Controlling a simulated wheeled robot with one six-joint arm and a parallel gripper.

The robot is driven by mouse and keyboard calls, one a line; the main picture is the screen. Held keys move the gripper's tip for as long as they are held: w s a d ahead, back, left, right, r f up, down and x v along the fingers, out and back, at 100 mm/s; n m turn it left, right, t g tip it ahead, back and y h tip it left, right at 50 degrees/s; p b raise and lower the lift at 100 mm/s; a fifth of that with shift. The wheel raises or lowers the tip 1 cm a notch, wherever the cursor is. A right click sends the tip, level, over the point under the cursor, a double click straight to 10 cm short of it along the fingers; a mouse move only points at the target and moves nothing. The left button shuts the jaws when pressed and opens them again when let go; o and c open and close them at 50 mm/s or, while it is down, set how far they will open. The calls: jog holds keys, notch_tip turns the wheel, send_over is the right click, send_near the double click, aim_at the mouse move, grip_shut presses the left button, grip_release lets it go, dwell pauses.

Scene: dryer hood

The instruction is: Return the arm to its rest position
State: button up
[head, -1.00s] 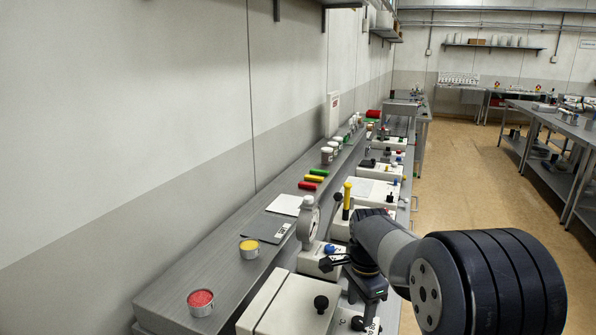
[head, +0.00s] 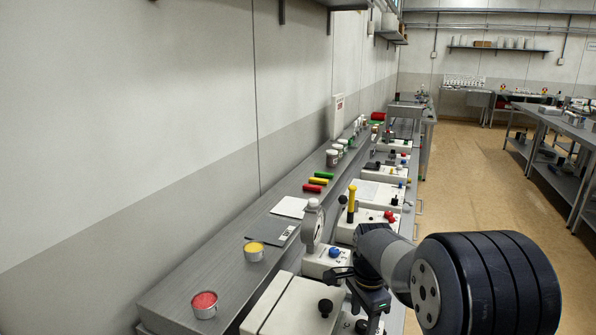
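My arm reaches in from the lower right of the head view, with a large black ribbed joint nearest the camera and a grey link beyond it. My gripper (head: 368,297) hangs at the end of that link, above the machines on the bench, and is seen from behind and above. Its fingertips are hidden or too small to make out, so I cannot tell whether it is open or shut. No object shows clearly in it.
A grey ledge (head: 222,275) along the wall bears a tin of red powder (head: 205,304), a tin of yellow powder (head: 254,251), a scale (head: 286,235) and coloured rolls (head: 318,181). White machines with knobs (head: 294,306) stand beside and below my arm. The floor (head: 468,200) at right is clear.

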notch_tip(320, 180, up, 9)
notch_tip(320, 180, down, 10)
jog(key=shift+s+f, duration=0.1)
jog(key=shift+f, duration=0.05)
jog(key=n, duration=0.3)
jog(key=shift+n+b, duration=0.3)
jog(key=shift+n, duration=0.1)
jog(key=n+b, duration=0.1)
jog(key=n, duration=0.3)
jog(key=shift+n, duration=0.3)
jog(key=n+b, duration=0.1)
jog(key=n, duration=0.3)
jog(key=shift+n, duration=0.4)
jog(key=n+b, duration=0.2)
jog(key=n, duration=0.2)
jog(key=shift+n, duration=0.5)
jog(key=shift+r, duration=1.2)
